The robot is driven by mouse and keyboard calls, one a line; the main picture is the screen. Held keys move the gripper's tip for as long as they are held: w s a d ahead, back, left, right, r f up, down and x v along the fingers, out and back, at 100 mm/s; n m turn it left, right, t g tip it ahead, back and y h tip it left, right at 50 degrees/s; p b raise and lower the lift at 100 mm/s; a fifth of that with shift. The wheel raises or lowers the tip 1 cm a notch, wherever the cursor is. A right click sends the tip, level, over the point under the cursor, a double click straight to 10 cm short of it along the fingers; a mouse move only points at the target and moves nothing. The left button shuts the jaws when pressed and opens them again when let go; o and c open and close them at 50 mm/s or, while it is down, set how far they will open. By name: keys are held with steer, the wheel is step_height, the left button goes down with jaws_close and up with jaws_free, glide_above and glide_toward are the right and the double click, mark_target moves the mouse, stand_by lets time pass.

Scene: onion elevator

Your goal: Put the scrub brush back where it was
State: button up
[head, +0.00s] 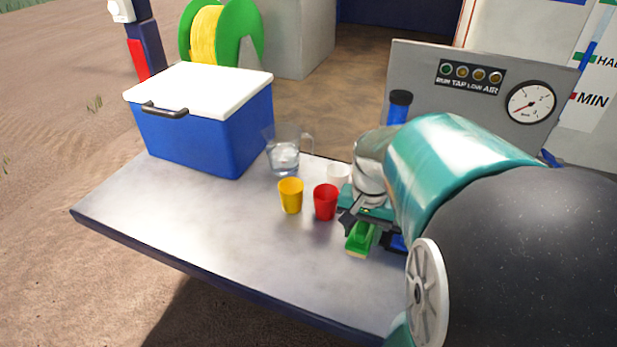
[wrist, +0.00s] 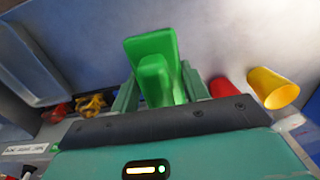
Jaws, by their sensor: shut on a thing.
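The scrub brush is green with a pale lower edge (head: 360,239) and shows in the head view below my gripper (head: 366,215), over the right part of the metal table (head: 190,222). In the wrist view the green brush (wrist: 153,62) stands between the two fingers of my gripper (wrist: 158,88), which is shut on it. I cannot tell whether the brush touches the table top. My arm hides much of the table's right end.
A red cup (head: 325,202), a yellow cup (head: 290,196) and a white cup (head: 338,175) stand left of my gripper. Behind them are a clear pitcher (head: 285,155) and a blue cooler (head: 205,125). A gauge panel (head: 450,90) rises behind. The table's front left is clear.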

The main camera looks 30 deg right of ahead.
steer(key=w+d+f, duration=0.4)
steer(key=w+f, duration=0.1)
steer(key=w+d+f, duration=0.3)
steer(key=shift+f, duration=0.15)
steer(key=shift+w+d+f, duration=0.15)
steer(key=shift+f, duration=0.05)
steer(key=shift+w+f, duration=0.1)
steer(key=shift+f, duration=1.5)
steer(key=shift+f, duration=0.1)
steer(key=o, duration=1)
steer(key=shift+o, duration=0.2)
